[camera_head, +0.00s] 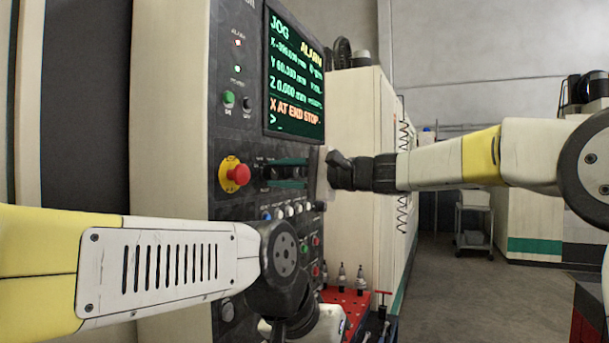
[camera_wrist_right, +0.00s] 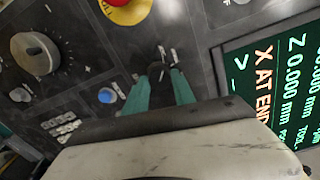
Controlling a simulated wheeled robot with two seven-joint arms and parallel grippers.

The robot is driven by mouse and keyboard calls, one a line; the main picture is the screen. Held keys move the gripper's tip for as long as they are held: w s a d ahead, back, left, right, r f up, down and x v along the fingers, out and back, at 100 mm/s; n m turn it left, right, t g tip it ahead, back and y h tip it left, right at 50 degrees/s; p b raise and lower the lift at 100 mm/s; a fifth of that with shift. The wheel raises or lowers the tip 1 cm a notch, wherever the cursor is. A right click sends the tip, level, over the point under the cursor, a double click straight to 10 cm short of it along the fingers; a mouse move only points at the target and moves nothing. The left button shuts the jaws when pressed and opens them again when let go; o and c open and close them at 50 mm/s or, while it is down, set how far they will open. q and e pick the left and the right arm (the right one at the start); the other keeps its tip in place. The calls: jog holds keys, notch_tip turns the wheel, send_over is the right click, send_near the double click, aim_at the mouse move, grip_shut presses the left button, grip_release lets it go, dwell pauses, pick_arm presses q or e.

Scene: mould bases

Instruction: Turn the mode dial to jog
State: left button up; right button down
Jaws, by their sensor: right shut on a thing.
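The control panel (camera_head: 238,130) stands at the left in the head view, with a lit screen (camera_head: 295,75) reading JOG, ALARM and X AT END STOP. My right gripper (camera_head: 268,172) reaches in from the right below the screen. In the right wrist view its green fingers (camera_wrist_right: 160,82) are shut on a small dark knob, the mode dial (camera_wrist_right: 157,69), mostly hidden between the tips. Which way the dial points is hard to tell. My left gripper's pale housing (camera_head: 322,325) shows only partly at the bottom edge; its fingers are hidden.
A red emergency stop on a yellow base (camera_head: 236,174) sits close left of the right fingertips. Below are small buttons (camera_head: 288,211). A large round dial (camera_wrist_right: 37,53) shows in the wrist view. A red tool rack (camera_head: 345,297) stands low beside the panel. The floor at right is open.

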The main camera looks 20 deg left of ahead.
jog(key=shift+f+n, duration=0.1)
jog(key=shift+n, duration=0.7)
jog(key=c, duration=1)
grip_release()
jog(key=shift+c, duration=0.2)
jog(key=shift+d, duration=0.1)
jog(key=d, duration=0.7)
jog(key=shift+s+d, duration=0.3)
jog(key=shift+d, duration=0.05)
